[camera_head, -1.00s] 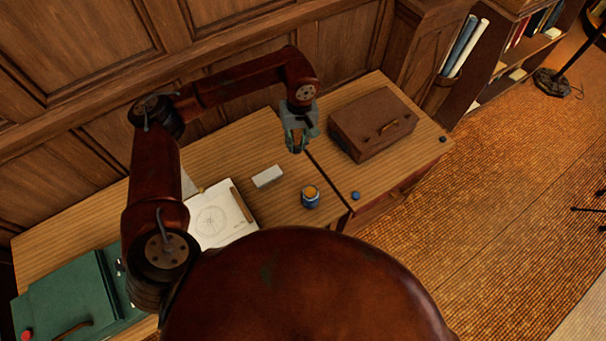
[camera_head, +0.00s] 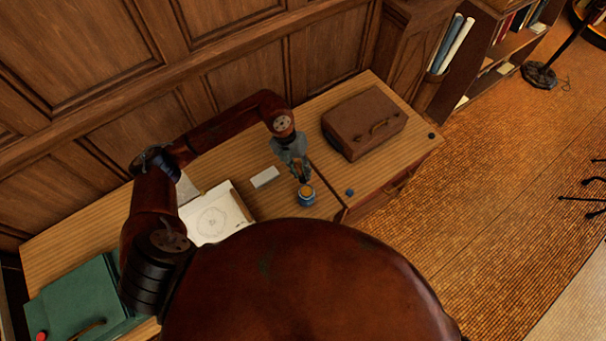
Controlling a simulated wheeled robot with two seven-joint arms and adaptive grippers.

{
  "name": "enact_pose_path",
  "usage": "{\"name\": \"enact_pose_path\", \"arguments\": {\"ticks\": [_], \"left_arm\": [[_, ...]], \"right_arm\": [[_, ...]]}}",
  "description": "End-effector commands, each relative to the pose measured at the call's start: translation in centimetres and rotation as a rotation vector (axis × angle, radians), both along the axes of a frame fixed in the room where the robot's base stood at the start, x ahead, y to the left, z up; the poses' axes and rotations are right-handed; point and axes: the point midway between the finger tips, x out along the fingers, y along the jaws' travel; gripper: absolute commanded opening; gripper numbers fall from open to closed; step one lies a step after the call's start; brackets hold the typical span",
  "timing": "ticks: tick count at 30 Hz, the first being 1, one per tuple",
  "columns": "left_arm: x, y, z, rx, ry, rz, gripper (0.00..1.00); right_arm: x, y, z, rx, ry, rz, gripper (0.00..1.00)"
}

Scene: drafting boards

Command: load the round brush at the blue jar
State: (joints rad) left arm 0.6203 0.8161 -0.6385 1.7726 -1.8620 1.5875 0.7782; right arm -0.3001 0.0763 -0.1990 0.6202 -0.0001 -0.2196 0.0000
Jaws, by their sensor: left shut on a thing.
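The blue jar (camera_head: 307,199) stands on the wooden desk near its front edge, with an orange-tan top or contents. My left gripper (camera_head: 301,175) points down just above and behind the jar. It is shut on a thin thing, taken as the round brush, which is mostly hidden between the fingers. Its lower end is at or just over the jar's mouth; I cannot tell whether it touches. My right gripper is not in view.
A brown case (camera_head: 364,122) is at the back right. A small blue round thing (camera_head: 349,192) sits right of the jar. A green folder (camera_head: 75,300) lies at far left.

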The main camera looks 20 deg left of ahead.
Motion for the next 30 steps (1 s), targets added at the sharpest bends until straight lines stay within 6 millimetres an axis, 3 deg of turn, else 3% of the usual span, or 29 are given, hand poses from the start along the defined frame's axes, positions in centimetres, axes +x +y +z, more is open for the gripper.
{"name": "enact_pose_path", "arguments": {"ticks": [6, 12, 20, 30], "left_arm": [[-1.2, -0.7, -0.1, -0.041, 0.002, 0.421, 0.00], [-1.4, -0.9, -0.3, -0.057, -0.003, 0.612, 0.00], [-1.4, -1.0, -1.1, -0.060, -0.003, 0.648, 0.00], [-1.5, -1.0, -4.5, -0.058, -0.001, 0.646, 0.00]], "right_arm": [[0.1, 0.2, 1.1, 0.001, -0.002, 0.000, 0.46], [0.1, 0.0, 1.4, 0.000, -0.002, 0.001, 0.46], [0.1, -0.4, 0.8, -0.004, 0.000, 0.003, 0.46], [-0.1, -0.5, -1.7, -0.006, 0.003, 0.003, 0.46]]}}
